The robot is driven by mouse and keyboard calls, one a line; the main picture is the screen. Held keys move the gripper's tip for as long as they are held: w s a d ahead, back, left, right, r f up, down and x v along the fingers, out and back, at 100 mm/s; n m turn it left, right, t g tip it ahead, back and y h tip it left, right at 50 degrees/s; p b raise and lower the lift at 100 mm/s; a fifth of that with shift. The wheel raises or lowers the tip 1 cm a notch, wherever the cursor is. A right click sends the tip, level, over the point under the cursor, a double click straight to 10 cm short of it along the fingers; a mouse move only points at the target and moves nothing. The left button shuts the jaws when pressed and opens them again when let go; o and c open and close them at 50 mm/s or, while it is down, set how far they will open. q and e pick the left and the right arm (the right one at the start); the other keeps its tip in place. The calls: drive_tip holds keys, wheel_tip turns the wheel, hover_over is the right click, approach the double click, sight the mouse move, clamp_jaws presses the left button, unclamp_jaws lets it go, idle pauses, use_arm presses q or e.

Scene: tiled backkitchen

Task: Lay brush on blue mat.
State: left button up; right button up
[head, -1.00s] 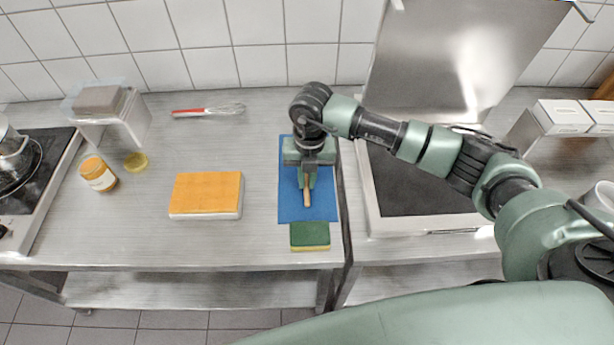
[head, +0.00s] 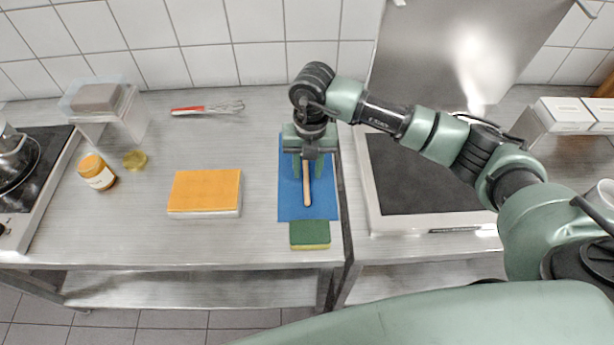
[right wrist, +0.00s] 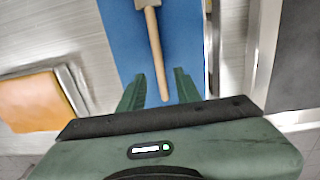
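The brush lies on the blue mat (head: 290,203), its pale wooden handle (head: 307,188) pointing toward the front edge. In the right wrist view the handle (right wrist: 157,55) runs between my fingers, and part of the brush head (right wrist: 146,3) shows at the top edge. The mat also fills the middle of that view (right wrist: 122,35). My right gripper (head: 308,172) is above the mat with its fingers apart on either side of the handle, not touching it. The brush head is hidden under the gripper in the head view. My left gripper is not in view.
A green and yellow sponge (head: 310,234) lies at the mat's front edge. An orange-topped block (head: 205,191) lies to the left. A counter unit with a dark panel (head: 420,180) adjoins on the right.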

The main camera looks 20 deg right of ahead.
wheel_tip(320, 180, up, 8)
drive_tip(key=b, duration=0.1)
drive_tip(key=shift+d+r+b, duration=0.2)
drive_tip(key=shift+r+b, duration=0.05)
drive_tip(key=shift+b, duration=0.05)
drive_tip(key=shift+s+f, duration=0.1)
